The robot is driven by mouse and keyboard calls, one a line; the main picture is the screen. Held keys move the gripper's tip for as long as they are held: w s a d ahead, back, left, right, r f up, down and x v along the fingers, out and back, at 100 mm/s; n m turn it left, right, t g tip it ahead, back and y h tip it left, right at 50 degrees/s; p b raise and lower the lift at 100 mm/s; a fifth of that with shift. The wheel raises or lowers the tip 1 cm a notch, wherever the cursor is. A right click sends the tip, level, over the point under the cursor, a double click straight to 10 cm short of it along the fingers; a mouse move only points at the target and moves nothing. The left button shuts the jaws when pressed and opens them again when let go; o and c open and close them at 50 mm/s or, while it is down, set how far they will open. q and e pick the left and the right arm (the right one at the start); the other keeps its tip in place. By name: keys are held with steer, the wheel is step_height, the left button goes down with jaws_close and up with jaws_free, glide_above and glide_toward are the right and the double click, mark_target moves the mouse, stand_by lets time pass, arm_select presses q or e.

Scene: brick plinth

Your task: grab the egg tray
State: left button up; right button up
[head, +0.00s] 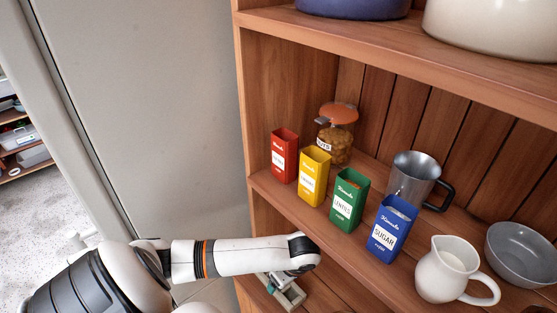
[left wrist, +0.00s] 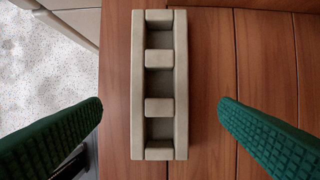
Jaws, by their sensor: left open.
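The egg tray (left wrist: 139,85) is a beige-grey, narrow, long block with open square hollows along it. In the left wrist view it lies on the wooden shelf board, upright in the picture, and its hollows look empty. In the head view the egg tray (head: 292,299) shows only in part, below my left wrist on the lower shelf. My left gripper (left wrist: 160,108) is open, its green ridged fingers apart on either side of the tray, with gaps to both sides and nothing held. My right gripper is out of view.
On the shelf above stand a red box (head: 284,158), a yellow box (head: 314,178), a green lentils box (head: 347,203), a blue sugar box (head: 390,230), a jar (head: 336,140), a metal mug (head: 412,178), a white jug (head: 447,272) and a grey bowl (head: 522,255).

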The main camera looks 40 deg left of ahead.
arm_select(q)
steer(key=shift+a, duration=0.3)
steer(key=shift+a+r, duration=0.1)
steer(key=shift+a, duration=0.45)
steer(key=x, duration=0.5)
steer(key=shift+d, duration=0.15)
steer(key=c, duration=1.1)
